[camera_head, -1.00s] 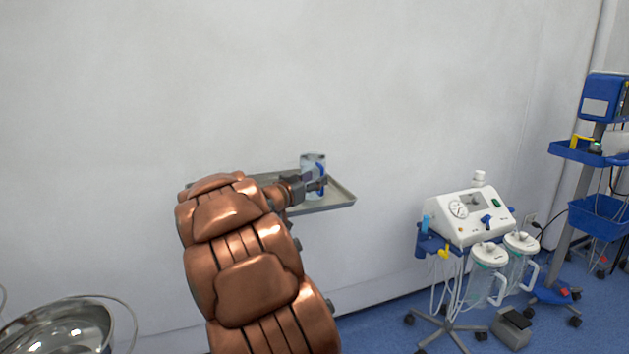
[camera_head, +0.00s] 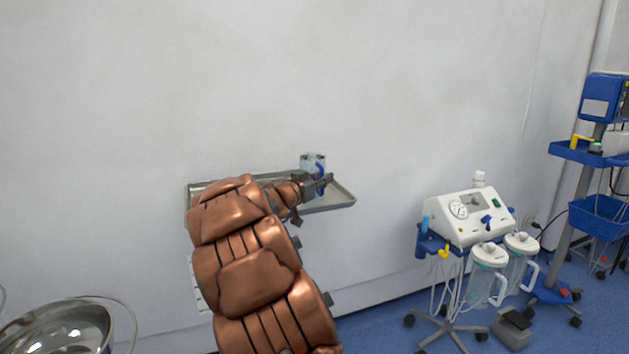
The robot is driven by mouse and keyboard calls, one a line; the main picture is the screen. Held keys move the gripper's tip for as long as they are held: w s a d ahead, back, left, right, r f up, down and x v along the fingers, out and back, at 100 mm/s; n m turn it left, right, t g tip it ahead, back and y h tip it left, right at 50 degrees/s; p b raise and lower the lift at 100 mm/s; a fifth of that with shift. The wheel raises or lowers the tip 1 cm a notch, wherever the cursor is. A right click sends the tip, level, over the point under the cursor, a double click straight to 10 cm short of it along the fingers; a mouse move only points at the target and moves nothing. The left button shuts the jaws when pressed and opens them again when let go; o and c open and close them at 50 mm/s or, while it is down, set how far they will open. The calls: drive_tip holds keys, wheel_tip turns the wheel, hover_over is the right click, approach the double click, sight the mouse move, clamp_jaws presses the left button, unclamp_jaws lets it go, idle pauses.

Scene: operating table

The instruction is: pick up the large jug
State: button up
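The large jug (camera_head: 310,160) is a clear, pale vessel with a blue handle (camera_head: 320,168). It stands upright over the right part of a grey metal tray (camera_head: 341,195). My gripper (camera_head: 322,181) reaches in from the left, low on the jug's near side, and overlaps the lower part of the jug and handle in the picture. The gap between the fingers is too small to make out, so I cannot tell whether they close on the handle. The jug's lower part is partly hidden behind the gripper.
The tray is close to a bare white wall (camera_head: 400,90). A white suction unit (camera_head: 474,214) with two canisters stands on a wheeled stand to the right. A shiny metal basin (camera_head: 62,335) is at the lower left. A blue equipment cart (camera_head: 597,215) stands far right.

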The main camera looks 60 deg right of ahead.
sight(322, 168)
clamp_jaws()
drive_tip(key=shift+r, duration=0.25)
idle(0.3)
drive_tip(key=shift+r+p, duration=0.35)
drive_tip(key=shift+r, duration=1.2)
drive_tip(key=s+a, duration=0.3)
drive_tip(key=a, duration=0.4)
drive_tip(key=s+a+r, duration=0.1)
drive_tip(key=s+a, duration=0.2)
drive_tip(key=a, duration=0.4)
drive_tip(key=shift+s+a+r, duration=0.15)
drive_tip(key=shift+a+r, duration=0.05)
drive_tip(key=shift+r, duration=0.05)
drive_tip(key=shift+a, duration=0.1)
